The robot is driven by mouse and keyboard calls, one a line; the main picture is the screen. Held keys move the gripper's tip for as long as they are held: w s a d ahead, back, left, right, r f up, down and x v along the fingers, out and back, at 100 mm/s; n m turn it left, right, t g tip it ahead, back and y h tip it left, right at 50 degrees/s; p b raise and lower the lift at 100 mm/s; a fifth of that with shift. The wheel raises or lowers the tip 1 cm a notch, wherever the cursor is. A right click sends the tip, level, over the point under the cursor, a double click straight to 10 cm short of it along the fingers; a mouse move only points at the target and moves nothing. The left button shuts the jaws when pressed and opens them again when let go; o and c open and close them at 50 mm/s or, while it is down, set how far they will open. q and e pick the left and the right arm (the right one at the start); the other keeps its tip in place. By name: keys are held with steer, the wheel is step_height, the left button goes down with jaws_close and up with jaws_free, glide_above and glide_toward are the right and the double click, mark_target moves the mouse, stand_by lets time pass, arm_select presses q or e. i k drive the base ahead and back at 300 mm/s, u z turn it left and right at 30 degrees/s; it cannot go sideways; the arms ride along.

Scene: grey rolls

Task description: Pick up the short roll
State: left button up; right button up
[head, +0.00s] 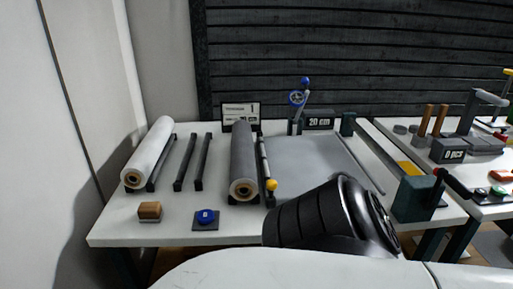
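Two rolls lie on the white table (115,229). A white roll (149,152) with a brown core is at the left. A grey roll (243,155), also with a brown core facing me, lies near the middle, on dark supports. Both look similar in length, so I cannot tell which one is the short roll. A black ribbed part of my own arm is at the bottom middle, in front of the table's edge. Neither of my grippers' fingers shows, and no roll is seen held.
Empty dark rails (186,163) lie between the rolls. A yellow-knobbed rod (272,185) is beside the grey roll. A grey sheet area (309,163) is clear. A "20 cm" display (319,121) stands behind.

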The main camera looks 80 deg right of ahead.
mark_target(243, 181)
steer(key=z, duration=2.1)
